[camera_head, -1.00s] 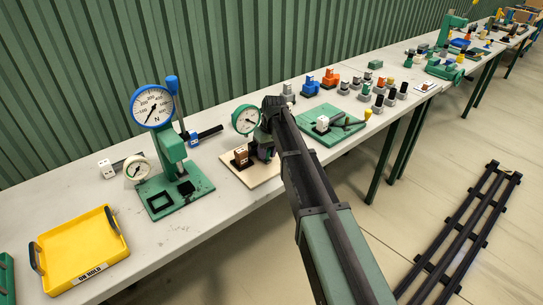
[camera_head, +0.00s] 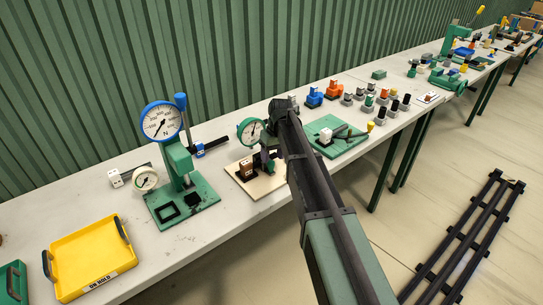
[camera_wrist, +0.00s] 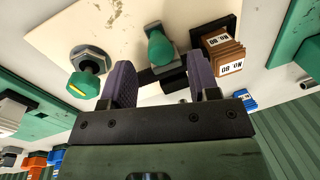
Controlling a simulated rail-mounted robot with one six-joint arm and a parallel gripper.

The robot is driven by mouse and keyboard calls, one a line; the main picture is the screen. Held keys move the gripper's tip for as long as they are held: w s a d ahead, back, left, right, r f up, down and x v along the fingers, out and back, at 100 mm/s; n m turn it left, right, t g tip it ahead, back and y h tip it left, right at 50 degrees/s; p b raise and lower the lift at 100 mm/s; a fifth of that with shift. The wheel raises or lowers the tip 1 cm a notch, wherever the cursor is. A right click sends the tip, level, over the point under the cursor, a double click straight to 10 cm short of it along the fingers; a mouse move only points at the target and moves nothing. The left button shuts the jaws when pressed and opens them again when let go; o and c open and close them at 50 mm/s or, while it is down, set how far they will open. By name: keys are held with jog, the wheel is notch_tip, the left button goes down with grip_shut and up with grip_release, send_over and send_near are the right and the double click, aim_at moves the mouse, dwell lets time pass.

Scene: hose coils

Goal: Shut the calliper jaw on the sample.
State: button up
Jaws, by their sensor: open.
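The calliper station stands on a cream board (camera_head: 257,189), with a green-rimmed dial (camera_head: 249,131) at its back. A brown block (camera_head: 246,167), which seems to be the sample, sits on it beside dark metal parts. In the wrist view the block (camera_wrist: 226,52) shows a white label and lies just right of my right finger. My gripper (camera_wrist: 160,72) is open, its two purple fingers apart over the board. A green knob (camera_wrist: 160,46) and a black part lie between and beyond the fingertips. Contact between fingers and parts cannot be told.
A green force-gauge stand (camera_head: 178,165) is left of the board, with a yellow tray (camera_head: 92,252) further left. A green mat (camera_head: 322,124) with a white block lies to the right. Several small coloured fittings stand behind it. Bare bench lies in front of the gauge stand.

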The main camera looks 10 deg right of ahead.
notch_tip(320, 180, up, 7)
jog(key=d+p, duration=0.1)
jog(key=p, duration=0.3)
jog(key=shift+w+f+p, duration=0.15)
jog(key=shift+p, duration=0.2)
jog(key=shift+f, duration=0.1)
jog(key=s+a+m+h, duration=0.1)
jog(key=s+m, duration=0.2)
jog(key=s, duration=2.5)
jog(key=shift+a+h, duration=0.4)
